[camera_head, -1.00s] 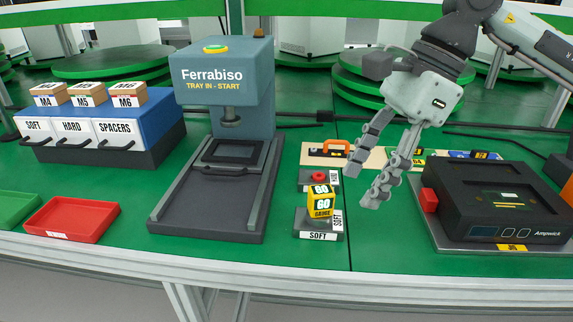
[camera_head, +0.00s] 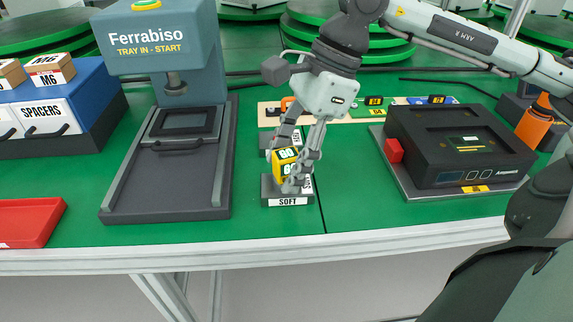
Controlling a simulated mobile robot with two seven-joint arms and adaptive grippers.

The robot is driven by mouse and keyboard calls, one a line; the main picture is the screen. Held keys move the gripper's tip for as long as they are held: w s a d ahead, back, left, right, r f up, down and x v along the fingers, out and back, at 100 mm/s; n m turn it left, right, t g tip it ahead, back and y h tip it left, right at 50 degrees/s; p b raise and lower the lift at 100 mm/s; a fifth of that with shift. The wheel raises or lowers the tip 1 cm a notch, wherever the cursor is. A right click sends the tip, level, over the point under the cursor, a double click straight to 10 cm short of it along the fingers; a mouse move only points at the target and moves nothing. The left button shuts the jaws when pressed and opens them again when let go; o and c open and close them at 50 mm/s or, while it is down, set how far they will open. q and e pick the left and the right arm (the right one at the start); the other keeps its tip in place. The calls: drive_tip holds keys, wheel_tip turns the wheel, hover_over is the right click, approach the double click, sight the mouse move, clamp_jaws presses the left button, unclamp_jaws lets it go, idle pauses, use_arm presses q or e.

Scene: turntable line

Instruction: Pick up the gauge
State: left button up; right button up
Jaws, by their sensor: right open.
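The gauge (camera_head: 286,158) is a small yellow block with a dark face marked GO. It sits on a dark stand (camera_head: 283,201) labelled SOFT, on the green table in front of me. My right gripper (camera_head: 284,170) is open and points down at the gauge, with its fingers around or close beside it. One finger partly hides the gauge's right side. I cannot tell whether the fingers touch it. My left gripper is not in view.
A Ferrabiso press (camera_head: 163,55) with a dark tray bed stands to the left. A black Ampwick unit (camera_head: 460,150) with a red button is to the right. A red tray (camera_head: 28,222) lies far left. Bare green table (camera_head: 350,200) shows right of the stand.

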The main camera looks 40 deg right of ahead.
drive_tip(key=shift+c, duration=1.5)
clamp_jaws()
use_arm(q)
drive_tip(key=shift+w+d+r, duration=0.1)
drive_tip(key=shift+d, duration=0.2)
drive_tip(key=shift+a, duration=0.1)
